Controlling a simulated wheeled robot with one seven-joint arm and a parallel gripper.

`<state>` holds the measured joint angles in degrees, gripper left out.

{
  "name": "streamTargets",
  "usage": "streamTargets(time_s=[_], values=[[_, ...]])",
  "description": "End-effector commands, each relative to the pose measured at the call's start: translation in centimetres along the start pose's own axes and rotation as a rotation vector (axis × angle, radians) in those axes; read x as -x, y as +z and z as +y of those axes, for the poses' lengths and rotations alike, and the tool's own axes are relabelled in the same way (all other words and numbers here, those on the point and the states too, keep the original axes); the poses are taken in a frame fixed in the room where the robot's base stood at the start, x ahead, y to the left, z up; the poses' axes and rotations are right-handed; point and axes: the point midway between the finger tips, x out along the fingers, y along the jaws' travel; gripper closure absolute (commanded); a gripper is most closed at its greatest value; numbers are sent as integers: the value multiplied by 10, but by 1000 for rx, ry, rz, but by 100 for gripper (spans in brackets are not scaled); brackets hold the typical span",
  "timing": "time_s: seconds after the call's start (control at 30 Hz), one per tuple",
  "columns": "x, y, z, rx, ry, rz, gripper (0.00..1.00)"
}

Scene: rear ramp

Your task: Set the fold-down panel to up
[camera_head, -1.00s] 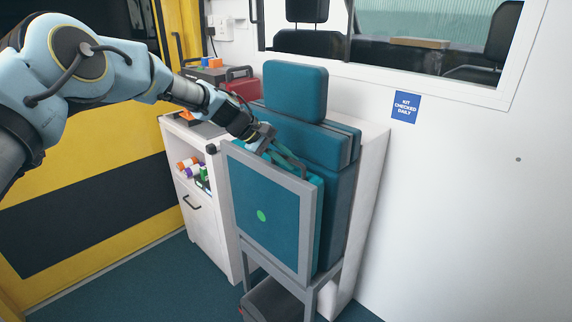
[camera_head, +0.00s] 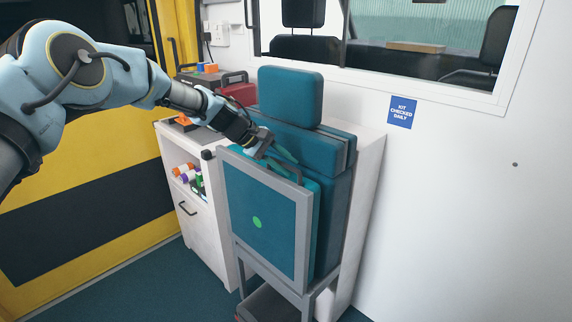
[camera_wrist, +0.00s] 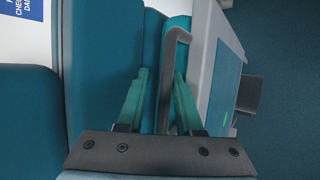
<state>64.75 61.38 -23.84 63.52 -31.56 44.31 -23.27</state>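The fold-down panel (camera_head: 268,202) is a teal square in a grey frame with a green dot on its face. It stands nearly upright, folded against the teal seat back. Its grey frame also shows at the right of the wrist view (camera_wrist: 207,60). A dark bar handle (camera_head: 290,172) is at its top edge. My gripper (camera_head: 284,154) is just above and behind the handle. In the wrist view the two green fingers of my gripper (camera_wrist: 160,76) are apart, with the handle (camera_wrist: 169,85) between them. The handle lies closer to the right finger, with gaps visible.
The headrest (camera_head: 290,96) and seat back (camera_head: 300,139) rise close behind my gripper. A white cabinet (camera_head: 203,226) with bottles and a red case (camera_head: 240,93) stands to the left. A white wall (camera_head: 460,210) with a blue sign is at the right.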

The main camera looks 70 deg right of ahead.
Motion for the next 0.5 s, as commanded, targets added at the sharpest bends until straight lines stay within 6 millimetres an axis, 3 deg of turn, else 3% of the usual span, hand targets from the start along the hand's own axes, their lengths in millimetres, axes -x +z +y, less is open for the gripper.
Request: streamTargets(time_s=[0.33, 0.5], values=[[1, 1, 1, 0, 0, -2, 70], [18, -1, 0, -1, 1, 0, 70]])
